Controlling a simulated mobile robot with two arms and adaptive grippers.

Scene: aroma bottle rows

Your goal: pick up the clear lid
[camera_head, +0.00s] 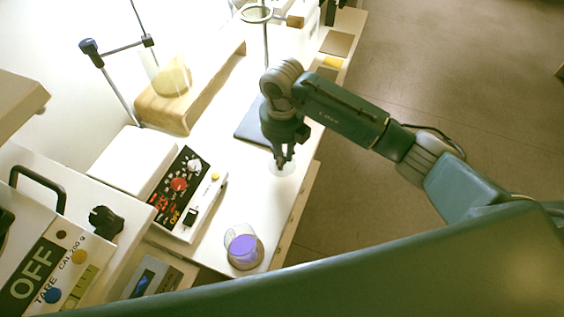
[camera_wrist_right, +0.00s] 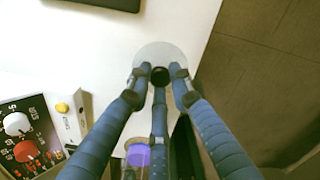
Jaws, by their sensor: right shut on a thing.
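The clear lid (camera_wrist_right: 163,54) is a round, see-through disc with a dark knob at its middle. In the right wrist view my right gripper (camera_wrist_right: 159,78) has its fingers closed around the knob. In the head view the lid (camera_head: 283,170) shows faintly under the fingertips of the right gripper (camera_head: 283,160), over the white bench near its right edge. I cannot tell whether the lid touches the bench. My left gripper is not in view.
A clear beaker with purple contents (camera_head: 243,249) stands near the bench's front edge. A control box with red display (camera_head: 185,190) is left of it. A wooden stand (camera_head: 180,108) and a ring stand (camera_head: 257,14) are farther back. The floor is open to the right.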

